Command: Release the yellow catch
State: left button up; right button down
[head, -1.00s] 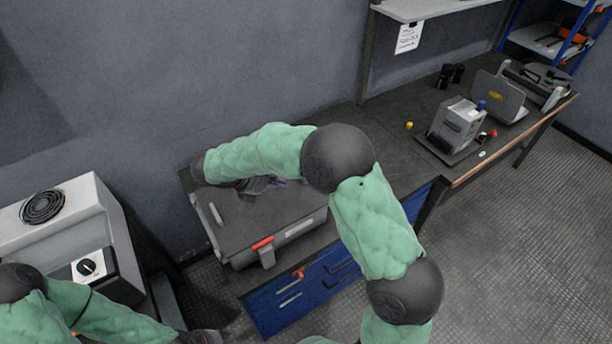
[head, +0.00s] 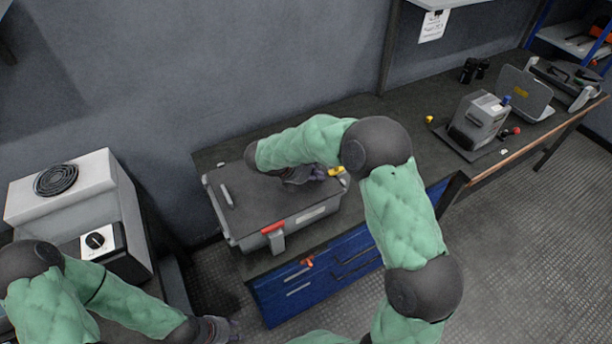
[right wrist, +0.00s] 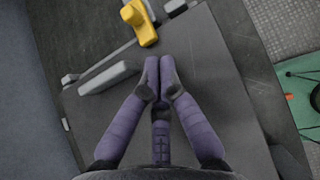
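The yellow catch (head: 336,171) is at the right end of a grey lidded case (head: 262,205) on the bench. In the right wrist view the yellow catch (right wrist: 140,24) is at the top, beyond my fingertips and apart from them. My right gripper (head: 318,173) is over the lid, close to the catch. In the right wrist view its purple fingers (right wrist: 159,70) have their tips together with nothing visible between them. My left gripper (head: 226,328) is low at the bottom edge, away from the case; its fingers are too small to read.
A red catch (head: 272,228) is on the case's front. A grey bar handle (right wrist: 108,78) lies near my right fingers. A grey machine with a dial (head: 96,241) stands left.

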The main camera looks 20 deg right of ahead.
aim_at(326, 170)
jog(key=shift+w+d+r+b, duration=0.1)
jog(key=shift+d+b, duration=0.1)
jog(key=shift+d, duration=0.65)
jog(key=shift+w+d+r+b, duration=0.1)
jog(key=shift+d+b, duration=0.05)
jog(key=shift+d, duration=0.65)
pick_arm(q)
jog(key=shift+f, duration=0.55)
pick_arm(e)
jog(key=shift+w+d+p, duration=0.1)
jog(key=shift+d+p, duration=0.6)
jog(key=shift+d, duration=0.95)
pick_arm(q)
jog(key=shift+a+r, duration=0.1)
jog(key=shift+r, duration=0.55)
pick_arm(e)
jog(key=shift+a, duration=0.15)
